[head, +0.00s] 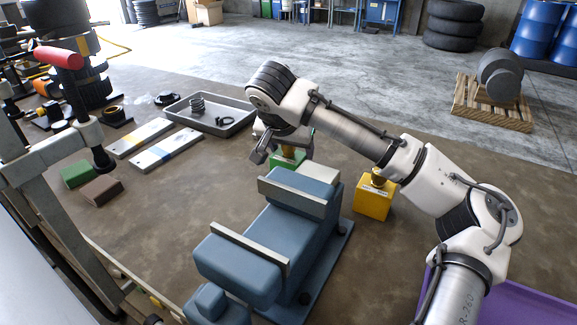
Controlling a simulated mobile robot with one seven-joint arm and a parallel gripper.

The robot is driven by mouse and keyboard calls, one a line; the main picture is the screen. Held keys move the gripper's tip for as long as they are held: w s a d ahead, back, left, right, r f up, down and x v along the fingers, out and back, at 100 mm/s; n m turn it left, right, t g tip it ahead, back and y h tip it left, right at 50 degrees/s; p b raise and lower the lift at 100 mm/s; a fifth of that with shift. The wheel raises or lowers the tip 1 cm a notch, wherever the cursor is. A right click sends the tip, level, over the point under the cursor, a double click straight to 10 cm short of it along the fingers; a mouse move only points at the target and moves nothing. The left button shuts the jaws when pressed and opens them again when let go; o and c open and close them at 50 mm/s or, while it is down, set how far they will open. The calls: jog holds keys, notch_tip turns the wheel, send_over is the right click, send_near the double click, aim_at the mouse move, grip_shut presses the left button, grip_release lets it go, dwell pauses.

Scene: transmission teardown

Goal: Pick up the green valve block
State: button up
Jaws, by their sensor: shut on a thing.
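The green valve block (288,160) is in the head view, just behind the blue vise and partly hidden by my gripper and the vise. My gripper (284,150) points down over it, with its fingers around the block's upper part, shut on it. I cannot tell whether the block still touches the surface below. Another green block (78,174) lies at the left beside a brown block (102,190), apart from my gripper.
The blue vise (270,235) with pale jaws stands close in front of my gripper. A yellow block (374,198) stands to its right. A grey tray (240,123) with a spring and pale plates (165,150) lie behind left. A purple surface (530,300) is at lower right.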

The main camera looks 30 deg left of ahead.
jog(key=c, duration=0.5)
jog(key=shift+r, duration=0.2)
